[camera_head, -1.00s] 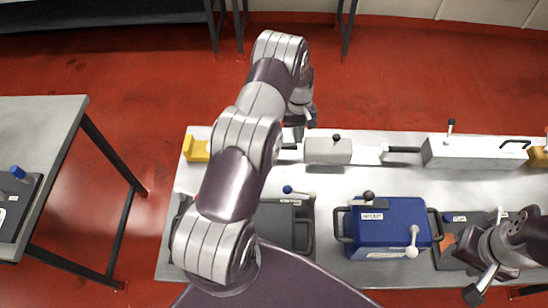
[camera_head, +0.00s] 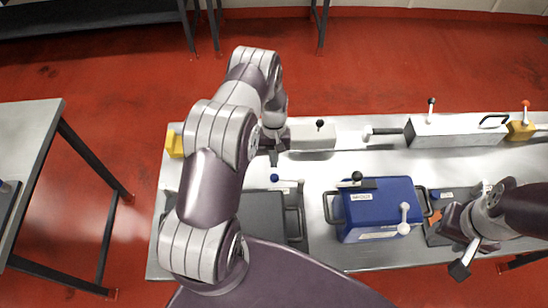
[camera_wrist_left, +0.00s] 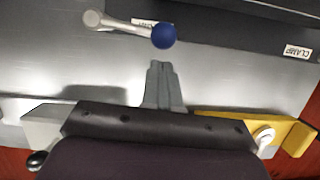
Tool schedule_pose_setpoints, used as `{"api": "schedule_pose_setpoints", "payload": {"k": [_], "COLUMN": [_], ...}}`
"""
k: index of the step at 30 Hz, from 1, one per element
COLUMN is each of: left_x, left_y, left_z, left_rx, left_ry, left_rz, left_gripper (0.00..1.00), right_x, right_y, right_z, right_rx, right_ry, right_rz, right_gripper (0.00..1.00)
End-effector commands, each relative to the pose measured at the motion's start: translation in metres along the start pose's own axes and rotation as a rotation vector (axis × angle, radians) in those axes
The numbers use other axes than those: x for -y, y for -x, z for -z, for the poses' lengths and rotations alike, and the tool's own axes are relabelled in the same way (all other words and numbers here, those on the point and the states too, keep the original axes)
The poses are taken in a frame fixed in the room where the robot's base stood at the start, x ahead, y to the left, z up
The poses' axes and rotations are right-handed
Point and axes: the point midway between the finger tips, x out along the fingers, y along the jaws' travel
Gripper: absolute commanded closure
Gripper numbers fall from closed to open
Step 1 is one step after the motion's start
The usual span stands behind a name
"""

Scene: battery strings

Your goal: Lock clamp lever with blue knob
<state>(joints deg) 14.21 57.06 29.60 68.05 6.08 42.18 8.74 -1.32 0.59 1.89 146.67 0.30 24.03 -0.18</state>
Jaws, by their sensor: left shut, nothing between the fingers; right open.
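The clamp lever's blue knob (camera_head: 274,177) stands at the far edge of a dark flat unit (camera_head: 258,215) on the bench. In the left wrist view, the blue knob (camera_wrist_left: 164,36) sits at the right end of a pale lever arm (camera_wrist_left: 118,23), which lies roughly sideways. My left gripper (camera_head: 273,158) is just beyond the knob in the head view. Its fingertips (camera_wrist_left: 160,66) are shut and empty, pointing at the knob with a small apparent gap. Contact is not visible. My right gripper (camera_head: 459,270) is open at the lower right, away from this lever.
A blue box (camera_head: 385,203) with a black-knobbed lever and a white handle stands right of the dark unit. White boxes (camera_head: 440,131) and yellow blocks (camera_head: 174,144) line the bench's back. A "CLAMP" label (camera_wrist_left: 297,52) is on the dark surface. Bare metal bench surrounds the knob's far side.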

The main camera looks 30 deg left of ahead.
Motion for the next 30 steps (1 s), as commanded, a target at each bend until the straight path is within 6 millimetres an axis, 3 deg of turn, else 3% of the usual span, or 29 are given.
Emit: {"api": "schedule_pose_setpoints", "payload": {"k": [3, 30], "left_x": [0.0, 0.004], "left_y": [-0.002, -0.008], "left_z": [-0.007, -0.016], "left_rx": [0.001, 0.0], "left_ry": [0.0, 0.09], "left_rz": [0.0, -0.027], "left_gripper": [1.0, 1.0], "right_x": [0.0, 0.0], "right_y": [0.007, 0.004], "right_z": [0.001, 0.0], "right_rx": [0.001, 0.001], "right_ry": [0.0, 0.0], "right_rz": [0.0, 0.0], "right_gripper": [0.53, 0.53]}}
